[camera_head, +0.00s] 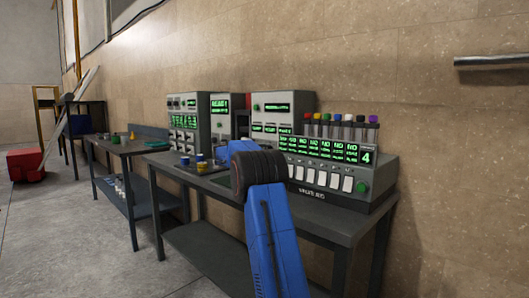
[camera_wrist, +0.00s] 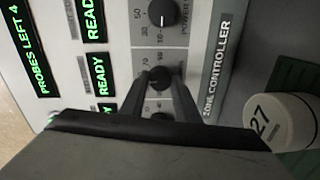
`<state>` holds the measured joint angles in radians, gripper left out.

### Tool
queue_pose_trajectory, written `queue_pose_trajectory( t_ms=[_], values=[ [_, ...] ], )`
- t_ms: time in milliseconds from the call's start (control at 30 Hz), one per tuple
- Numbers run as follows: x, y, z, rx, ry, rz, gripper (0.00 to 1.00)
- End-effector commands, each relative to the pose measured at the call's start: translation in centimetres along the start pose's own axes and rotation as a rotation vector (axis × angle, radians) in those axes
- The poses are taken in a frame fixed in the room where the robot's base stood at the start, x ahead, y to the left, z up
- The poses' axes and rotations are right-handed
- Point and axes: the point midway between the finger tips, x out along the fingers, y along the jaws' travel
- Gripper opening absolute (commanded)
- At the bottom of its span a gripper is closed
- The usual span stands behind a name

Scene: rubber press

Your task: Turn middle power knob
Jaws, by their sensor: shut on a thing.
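In the wrist view, the zone controller panel (camera_wrist: 122,48) has a column of black power knobs with dial marks. My gripper (camera_wrist: 158,76) has its two dark fingers on either side of the middle power knob (camera_wrist: 159,79), shut on it. Another knob (camera_wrist: 162,13) shows clear above it in the picture, and a third (camera_wrist: 160,116) is partly hidden by the gripper. The middle knob's pointer is hard to make out. In the head view my blue arm reaches toward the bench, and the gripper itself is hidden.
Green READY displays (camera_wrist: 99,73) line the panel. A white cylinder marked 27 (camera_wrist: 281,123) stands close at the right of the wrist view. In the head view, grey instruments (camera_head: 283,108) and a tester with coloured-top tubes (camera_head: 343,170) crowd the bench (camera_head: 345,228).

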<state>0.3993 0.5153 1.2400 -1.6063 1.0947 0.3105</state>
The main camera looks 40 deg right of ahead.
Motion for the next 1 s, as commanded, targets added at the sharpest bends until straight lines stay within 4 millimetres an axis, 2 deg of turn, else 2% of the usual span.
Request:
queue_pose_trajectory(
  t_ms=[667,700,767,1000],
  values=[
    [0.01,-0.32,0.07,0.066,0.001,-0.004,0.06],
    [0.01,-0.32,0.07,0.065,0.001,-0.004,0.31],
    [0.01,-0.3,0.06,0.065,0.001,-0.004,0.45],
    [0.01,-0.16,0.04,0.066,0.002,-0.002,0.47]
  ],
)
